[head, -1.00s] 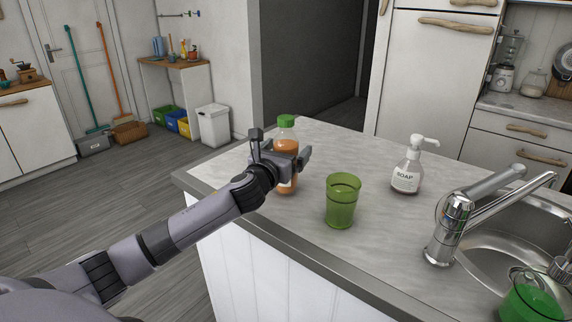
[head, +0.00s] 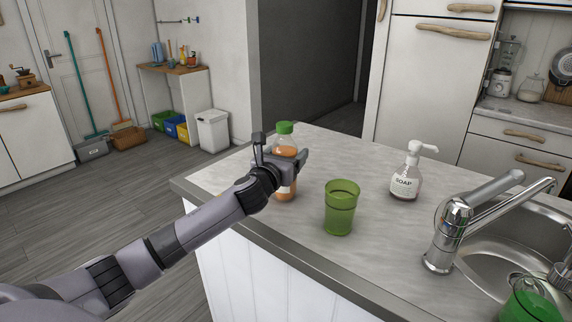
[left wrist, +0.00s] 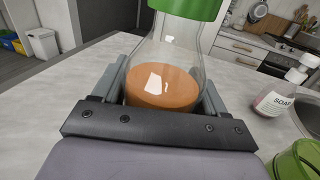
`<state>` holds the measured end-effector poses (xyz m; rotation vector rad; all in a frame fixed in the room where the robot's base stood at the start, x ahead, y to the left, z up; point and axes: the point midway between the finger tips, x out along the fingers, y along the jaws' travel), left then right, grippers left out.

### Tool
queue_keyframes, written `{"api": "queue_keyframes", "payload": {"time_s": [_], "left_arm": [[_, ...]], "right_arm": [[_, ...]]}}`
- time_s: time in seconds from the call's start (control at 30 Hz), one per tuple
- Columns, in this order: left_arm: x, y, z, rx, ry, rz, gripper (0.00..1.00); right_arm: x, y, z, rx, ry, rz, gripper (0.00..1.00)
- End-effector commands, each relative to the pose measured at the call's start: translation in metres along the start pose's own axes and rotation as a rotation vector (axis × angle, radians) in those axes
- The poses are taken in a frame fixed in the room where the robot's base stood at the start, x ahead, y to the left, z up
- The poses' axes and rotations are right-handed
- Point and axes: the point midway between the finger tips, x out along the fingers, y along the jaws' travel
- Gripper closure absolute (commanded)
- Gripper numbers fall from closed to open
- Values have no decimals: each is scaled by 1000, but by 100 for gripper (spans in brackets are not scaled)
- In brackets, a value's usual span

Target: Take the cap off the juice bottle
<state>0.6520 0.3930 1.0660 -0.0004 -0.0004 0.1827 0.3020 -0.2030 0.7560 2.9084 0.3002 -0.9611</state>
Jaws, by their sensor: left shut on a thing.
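The juice bottle (head: 287,143) stands on the counter near its far left corner, clear with orange juice inside. Its green cap (head: 285,127) is on the top. My left gripper (head: 282,160) is shut on the bottle's body, below the cap. In the left wrist view the bottle (left wrist: 168,70) sits between the two fingers, and the lower edge of the green cap (left wrist: 187,8) shows at the top. The bottle looks upright. Its lower part is partly hidden by my gripper in the head view. My right gripper is not in view.
A green cup (head: 340,210) stands just right of my left gripper. A soap dispenser (head: 405,178) is farther right, with the tap (head: 452,225) and sink (head: 490,250) beyond. The counter (head: 345,158) behind the cup is clear.

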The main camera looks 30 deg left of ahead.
Motion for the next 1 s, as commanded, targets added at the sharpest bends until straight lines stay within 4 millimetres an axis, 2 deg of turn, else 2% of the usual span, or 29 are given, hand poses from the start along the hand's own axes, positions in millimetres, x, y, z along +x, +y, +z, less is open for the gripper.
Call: {"api": "queue_keyframes", "payload": {"time_s": [0.17,0.37,0.7,1.0], "left_arm": [[0,0,10,2,-8,0,88],[0,1,33,2,-12,-1,88],[0,1,118,0,-14,1,88],[0,1,175,0,-10,1,88]], "right_arm": [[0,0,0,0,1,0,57],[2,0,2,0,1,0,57],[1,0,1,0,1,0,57],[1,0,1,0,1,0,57]]}}
